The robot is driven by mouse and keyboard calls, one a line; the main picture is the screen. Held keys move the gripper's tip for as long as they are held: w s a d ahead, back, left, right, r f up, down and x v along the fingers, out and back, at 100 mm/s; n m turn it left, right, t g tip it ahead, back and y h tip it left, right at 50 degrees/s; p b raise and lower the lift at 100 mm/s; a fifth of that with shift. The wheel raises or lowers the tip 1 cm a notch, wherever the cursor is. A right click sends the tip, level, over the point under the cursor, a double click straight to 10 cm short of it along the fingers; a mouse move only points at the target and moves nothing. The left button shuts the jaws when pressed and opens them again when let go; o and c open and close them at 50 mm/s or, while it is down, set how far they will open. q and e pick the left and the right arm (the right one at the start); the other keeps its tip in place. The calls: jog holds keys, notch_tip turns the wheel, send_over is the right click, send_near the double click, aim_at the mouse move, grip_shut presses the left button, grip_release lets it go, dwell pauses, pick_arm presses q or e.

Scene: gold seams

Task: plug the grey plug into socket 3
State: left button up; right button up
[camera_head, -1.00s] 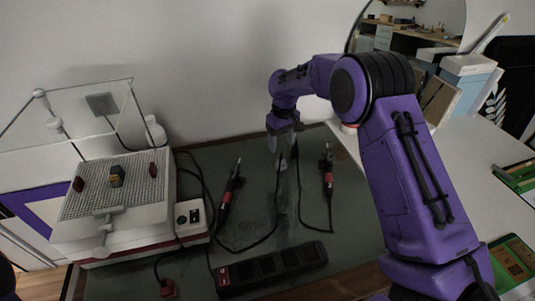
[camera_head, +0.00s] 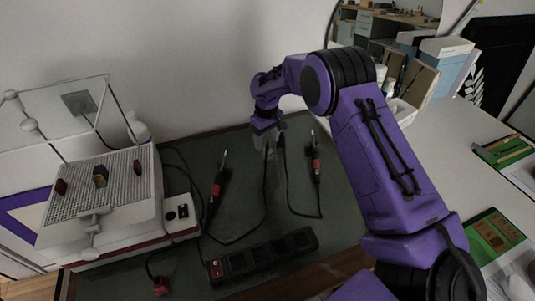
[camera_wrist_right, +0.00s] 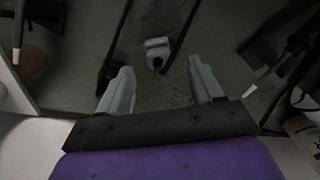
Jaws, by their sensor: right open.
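The grey plug (camera_wrist_right: 157,48) shows in the right wrist view, lying on the dark mat with its cable end toward my gripper. My right gripper (camera_wrist_right: 162,82) is open, with one finger to each side of the plug's line. The plug is ahead of the fingertips and not held. In the head view my right gripper (camera_head: 267,146) points down over the back of the mat, and I cannot make out the plug beneath it. The black power strip (camera_head: 262,257) with several sockets and a red switch lies at the mat's front; socket numbers are not readable. My left gripper is out of view.
A grey-white station (camera_head: 125,205) stands at left. A red plug (camera_head: 161,287) lies at front left. The mat's middle is mostly clear.

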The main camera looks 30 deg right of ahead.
aim_at(267, 148)
notch_tip(267, 148, down, 5)
jog(key=shift+d+f+p, duration=0.15)
jog(key=shift+p, duration=0.45)
jog(key=c, duration=1.1)
